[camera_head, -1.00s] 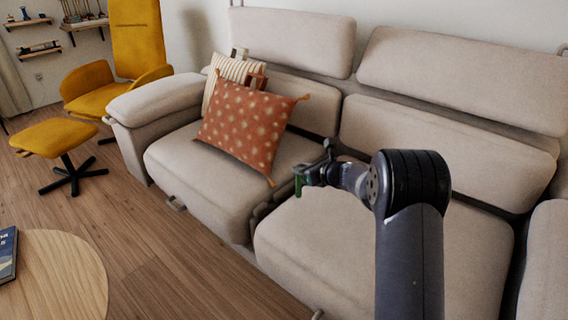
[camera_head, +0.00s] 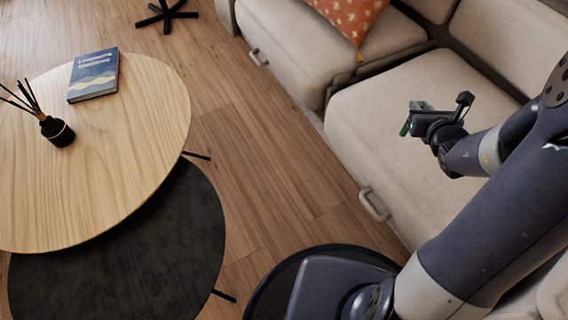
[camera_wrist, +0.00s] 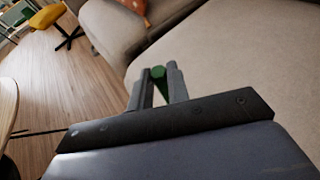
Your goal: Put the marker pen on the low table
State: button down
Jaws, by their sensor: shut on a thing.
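My gripper (camera_head: 411,118) is held above the front of the sofa seat, at the right of the head view. It is shut on a green marker pen (camera_head: 405,127), of which only a small part shows. In the wrist view the marker pen (camera_wrist: 158,74) shows as a green end between the two fingertips (camera_wrist: 159,80). A low table with a round pale wood top (camera_head: 150,150) stands at the left of the head view, across a strip of floor from my gripper. A lower round dark top (camera_head: 150,265) sits partly under it.
A blue book (camera_head: 94,75) and a black reed diffuser (camera_head: 57,131) stand on the wood top. Its right and front areas are bare. The beige sofa (camera_head: 390,170) fills the right side. Wood floor (camera_head: 265,150) lies clear between table and sofa.

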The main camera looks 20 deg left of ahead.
aim_at(154, 285)
jog(key=u, duration=0.45)
jog(key=k+u, duration=0.15)
jog(key=u, duration=0.3)
jog(key=l+u, duration=0.1)
jog(key=u, duration=0.35)
jog(key=k+u, duration=0.1)
jog(key=u, duration=0.35)
jog(key=k+u, duration=0.1)
jog(key=u, duration=0.35)
jog(key=i+j, duration=0.05)
